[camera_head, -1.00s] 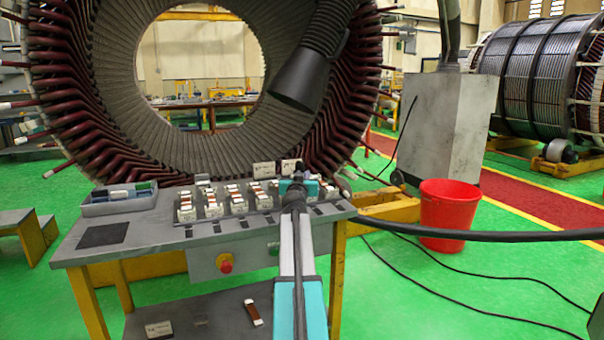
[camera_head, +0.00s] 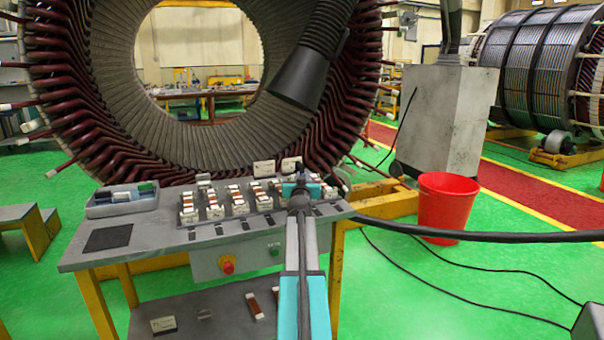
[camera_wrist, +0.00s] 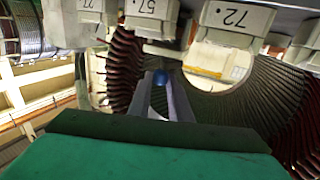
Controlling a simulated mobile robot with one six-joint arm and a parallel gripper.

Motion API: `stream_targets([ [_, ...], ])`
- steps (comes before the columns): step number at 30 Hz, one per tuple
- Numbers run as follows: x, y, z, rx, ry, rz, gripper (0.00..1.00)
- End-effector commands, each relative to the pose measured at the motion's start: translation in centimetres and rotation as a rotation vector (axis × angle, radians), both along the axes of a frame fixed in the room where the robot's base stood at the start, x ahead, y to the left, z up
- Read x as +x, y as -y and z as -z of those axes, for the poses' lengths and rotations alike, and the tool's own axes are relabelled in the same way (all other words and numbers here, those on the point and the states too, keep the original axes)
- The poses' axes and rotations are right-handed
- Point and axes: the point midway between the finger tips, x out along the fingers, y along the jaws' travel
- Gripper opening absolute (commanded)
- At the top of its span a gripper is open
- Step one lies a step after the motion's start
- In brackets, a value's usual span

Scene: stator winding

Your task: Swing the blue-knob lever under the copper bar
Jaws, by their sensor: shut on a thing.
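My gripper (camera_head: 301,176) reaches over the back right of the bench, at the right part of a row of white clamp blocks. In the wrist view my gripper (camera_wrist: 160,88) is shut on the blue knob (camera_wrist: 161,77), which shows between the fingertips. The lever below the knob is hidden. Brown copper bars lie across the blocks, such as one copper bar (camera_head: 236,197). Which bar belongs to the held lever I cannot tell; my arm covers that spot.
The grey bench (camera_head: 150,237) carries a tray (camera_head: 122,202) at its left. A red button (camera_head: 227,267) is on its front. The stator (camera_head: 75,100) stands close behind, with a dark hose (camera_head: 315,60) hanging there. A black cable (camera_head: 480,235) and red bucket (camera_head: 446,203) are at the right.

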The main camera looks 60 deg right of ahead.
Motion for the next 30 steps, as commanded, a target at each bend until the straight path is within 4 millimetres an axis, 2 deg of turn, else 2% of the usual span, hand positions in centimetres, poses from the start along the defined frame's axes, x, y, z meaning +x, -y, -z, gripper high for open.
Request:
stream_targets([
  [30,-0.13,1.06,-0.81,-0.004,0.0,-0.055,0.0],
])
